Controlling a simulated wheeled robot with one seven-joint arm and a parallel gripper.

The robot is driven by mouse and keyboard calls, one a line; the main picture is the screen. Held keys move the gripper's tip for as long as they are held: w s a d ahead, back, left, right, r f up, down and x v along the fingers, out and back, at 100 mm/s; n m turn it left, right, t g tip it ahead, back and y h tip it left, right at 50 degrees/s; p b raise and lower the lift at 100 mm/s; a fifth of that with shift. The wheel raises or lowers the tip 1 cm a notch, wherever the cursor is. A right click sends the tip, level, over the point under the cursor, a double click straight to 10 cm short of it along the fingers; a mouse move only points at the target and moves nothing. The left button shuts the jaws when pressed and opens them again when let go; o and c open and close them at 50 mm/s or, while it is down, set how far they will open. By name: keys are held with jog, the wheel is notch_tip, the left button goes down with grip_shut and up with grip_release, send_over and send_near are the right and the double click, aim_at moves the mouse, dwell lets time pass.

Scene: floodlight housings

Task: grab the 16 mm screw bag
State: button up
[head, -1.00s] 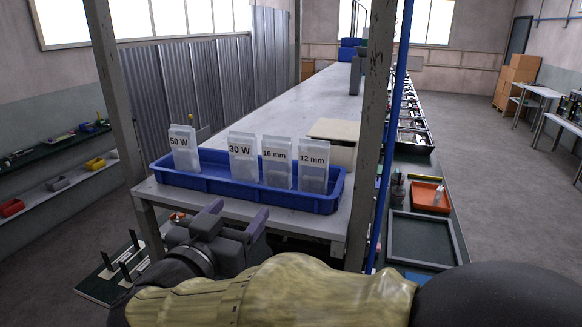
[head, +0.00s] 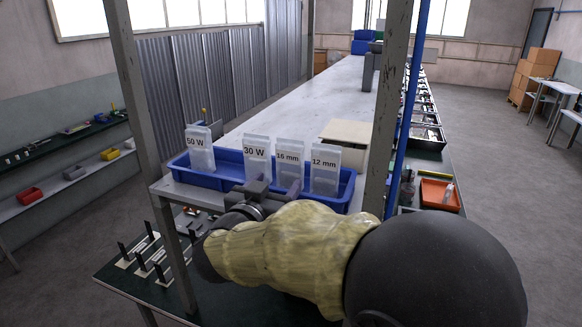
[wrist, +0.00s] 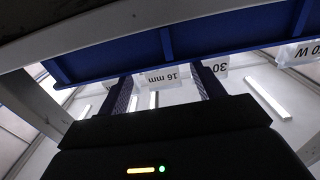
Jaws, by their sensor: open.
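The 16 mm screw bag (head: 289,163) is a clear upright bag with a white label, standing in the blue tray (head: 222,182) between the 30 W bag (head: 257,158) and the 12 mm bag (head: 325,168). My gripper (head: 277,187) is open and empty at the tray's near side, in front of the 16 mm bag. In the wrist view the 16 mm label (wrist: 163,77) appears upside down, between my two fingers and beyond their tips. The gripper hides the bag's lower part in the head view.
The 50 W bag (head: 199,150) stands at the tray's left end. An open cardboard box (head: 345,135) sits behind the tray on the long grey table (head: 300,100). A metal post (head: 391,110) rises just right of the tray; another stands to the left.

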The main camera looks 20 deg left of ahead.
aim_at(287, 169)
jog(key=shift+w, duration=0.35)
jog(key=shift+w+r+p, duration=0.2)
jog(key=shift+r+p, duration=0.05)
jog(key=shift+p, duration=0.15)
jog(key=w+p, duration=0.1)
jog(key=w, duration=0.1)
jog(key=w+d+p, duration=0.1)
jog(key=w, duration=0.1)
jog(key=shift+w, duration=0.25)
jog(key=shift+a, duration=0.1)
jog(key=c, duration=0.9)
jog(key=shift+r, duration=0.1)
